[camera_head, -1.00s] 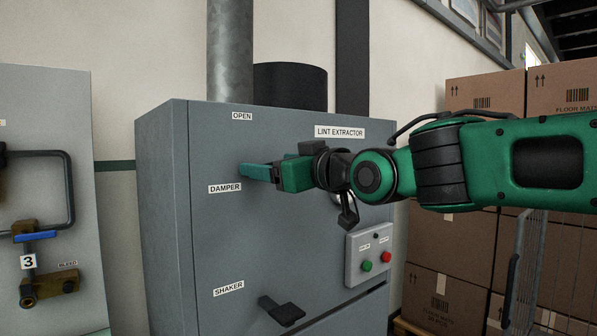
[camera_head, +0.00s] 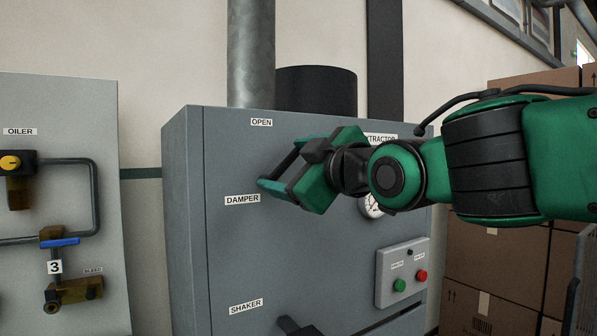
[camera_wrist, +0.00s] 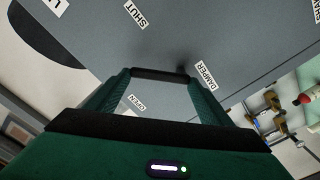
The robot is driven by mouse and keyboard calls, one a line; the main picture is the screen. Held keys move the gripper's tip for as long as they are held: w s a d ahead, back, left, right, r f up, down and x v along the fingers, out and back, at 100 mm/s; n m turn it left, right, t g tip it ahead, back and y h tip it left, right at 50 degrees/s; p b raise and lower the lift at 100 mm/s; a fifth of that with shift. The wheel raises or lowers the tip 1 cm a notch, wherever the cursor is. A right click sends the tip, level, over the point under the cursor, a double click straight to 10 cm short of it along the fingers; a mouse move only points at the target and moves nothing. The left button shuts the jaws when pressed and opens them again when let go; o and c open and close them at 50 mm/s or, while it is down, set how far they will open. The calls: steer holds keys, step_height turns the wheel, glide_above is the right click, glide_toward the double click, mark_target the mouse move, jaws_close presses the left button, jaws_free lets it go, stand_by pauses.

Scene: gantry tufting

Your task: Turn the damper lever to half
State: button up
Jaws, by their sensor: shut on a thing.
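The damper lever shows as a dark bar (camera_wrist: 160,74) between my fingertips in the wrist view. It is on the front of the grey lint extractor cabinet (camera_head: 235,270). My gripper (camera_head: 282,164) is shut on the lever, tilted, just right of the DAMPER label (camera_head: 242,200) and below the OPEN label (camera_head: 261,122). In the wrist view the SHUT label (camera_wrist: 134,13) lies beyond the bar and the OPEN label (camera_wrist: 136,102) shows between my fingers. The lever's pivot is hidden, so I cannot tell its exact angle.
A dark shaker lever (camera_head: 292,325) sits low on the cabinet. A box with green and red buttons (camera_head: 402,273) is at right, below a partly hidden gauge (camera_head: 372,206). An oiler panel with pipes (camera_head: 95,200) stands left; cardboard boxes (camera_head: 495,265) stand right.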

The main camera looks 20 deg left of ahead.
steer(key=shift+w+d, duration=0.1)
steer(key=shift+w, duration=0.05)
stand_by(0.3)
steer(key=o, duration=1.5)
steer(key=shift+s+d, duration=0.2)
steer(key=shift+s, duration=0.1)
steer(key=v, duration=1)
steer(key=shift+w+d, duration=0.1)
